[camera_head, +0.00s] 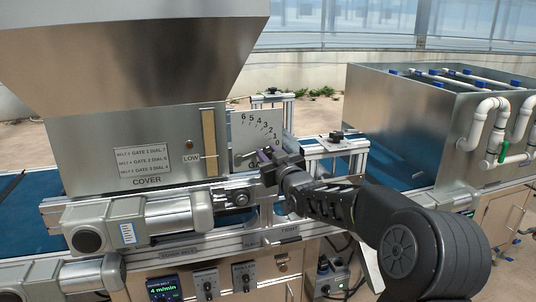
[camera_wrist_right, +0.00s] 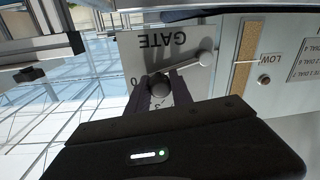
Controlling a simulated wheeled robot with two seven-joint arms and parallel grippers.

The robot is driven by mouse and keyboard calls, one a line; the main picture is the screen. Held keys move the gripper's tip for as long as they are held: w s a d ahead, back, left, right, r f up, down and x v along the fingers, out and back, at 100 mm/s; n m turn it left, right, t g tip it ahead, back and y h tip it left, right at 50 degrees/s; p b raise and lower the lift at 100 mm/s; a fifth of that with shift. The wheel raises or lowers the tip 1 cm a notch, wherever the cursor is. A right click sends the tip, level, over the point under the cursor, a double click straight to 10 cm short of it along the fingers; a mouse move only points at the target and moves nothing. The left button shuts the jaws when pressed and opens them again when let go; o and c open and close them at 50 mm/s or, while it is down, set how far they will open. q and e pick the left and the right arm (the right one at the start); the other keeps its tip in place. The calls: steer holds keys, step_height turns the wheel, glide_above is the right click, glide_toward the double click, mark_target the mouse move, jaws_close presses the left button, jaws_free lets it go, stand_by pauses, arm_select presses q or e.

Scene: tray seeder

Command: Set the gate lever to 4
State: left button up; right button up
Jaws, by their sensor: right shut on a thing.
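The gate dial plate (camera_head: 246,128) stands beside the hopper, with numbers from 0 at lower right up to 6 at upper left. It appears upside down in the right wrist view (camera_wrist_right: 137,45). The gate lever (camera_wrist_right: 184,68) is a thin pale rod with a dark round knob (camera_wrist_right: 160,87). It points toward the low end of the scale, close to 0; the exact reading is partly hidden by the fingers. My right gripper (camera_head: 268,160) is shut on the knob, its fingers on either side of it in the wrist view (camera_wrist_right: 163,93). My left gripper is not in view.
The metal hopper (camera_head: 120,60) and its cover panel rise left of the dial. A motor (camera_head: 135,224) and frame rails sit below. A control panel (camera_head: 190,284) is at the bottom. A metal tank with white pipes (camera_head: 400,115) stands at right.

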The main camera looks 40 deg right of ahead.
jaws_close()
stand_by(0.9)
